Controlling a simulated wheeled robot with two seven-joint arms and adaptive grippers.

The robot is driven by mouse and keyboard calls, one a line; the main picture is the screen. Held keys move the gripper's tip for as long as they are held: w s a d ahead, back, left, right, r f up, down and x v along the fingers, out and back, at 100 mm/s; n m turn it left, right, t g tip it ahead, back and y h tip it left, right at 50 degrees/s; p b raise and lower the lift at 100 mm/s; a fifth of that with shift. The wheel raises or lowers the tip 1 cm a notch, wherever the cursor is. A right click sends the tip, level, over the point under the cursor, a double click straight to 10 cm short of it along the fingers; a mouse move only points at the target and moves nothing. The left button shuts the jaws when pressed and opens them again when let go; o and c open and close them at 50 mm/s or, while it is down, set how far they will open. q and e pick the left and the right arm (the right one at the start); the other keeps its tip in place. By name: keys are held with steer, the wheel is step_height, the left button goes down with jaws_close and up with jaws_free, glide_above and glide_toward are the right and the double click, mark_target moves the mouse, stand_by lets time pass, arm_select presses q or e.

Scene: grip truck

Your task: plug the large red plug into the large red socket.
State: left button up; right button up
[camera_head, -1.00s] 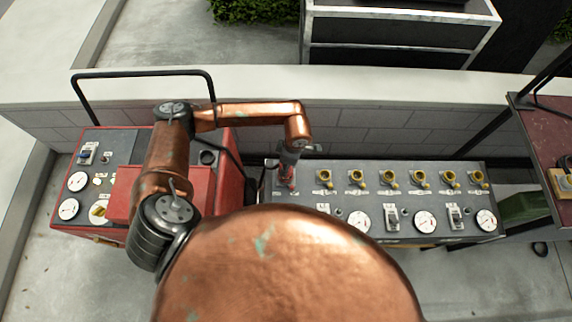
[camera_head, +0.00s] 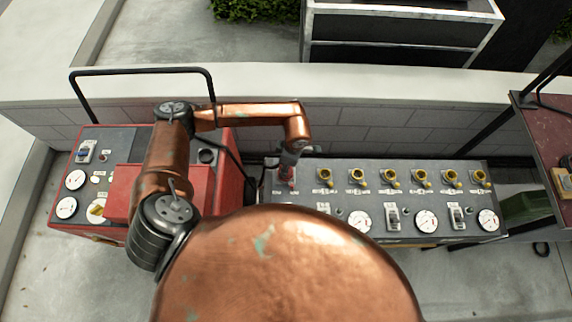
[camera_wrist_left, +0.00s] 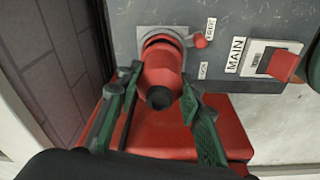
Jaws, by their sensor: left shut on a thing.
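The large red plug (camera_wrist_left: 160,75) is a thick red cylinder with a black rear end, between the fingers of my left gripper (camera_wrist_left: 161,88). The fingers are shut on it. Its front meets the large red socket (camera_wrist_left: 160,38), a red ring on a square metal plate on the grey panel. The two look lined up, but how deep the plug sits cannot be told. In the head view my left gripper (camera_head: 288,168) points down at the left end of the grey panel, largely hiding plug and socket. My right gripper is not in view.
The grey panel (camera_head: 410,208) carries a row of yellow sockets (camera_head: 388,176), gauges and switches. A "MAIN" red switch (camera_wrist_left: 282,64) lies right of the red socket. A red machine (camera_head: 100,170) with a black handle stands left, and a low block wall (camera_head: 400,120) runs behind.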

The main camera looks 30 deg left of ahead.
arm_select(q)
steer(key=shift+f, duration=0.35)
steer(key=shift+f+b, duration=0.45)
steer(key=shift+b, duration=0.1)
steer(key=o, duration=1.5)
steer(key=shift+c, duration=0.2)
steer(key=shift+o, duration=0.5)
steer(key=shift+o, duration=1)
steer(key=shift+r, duration=0.15)
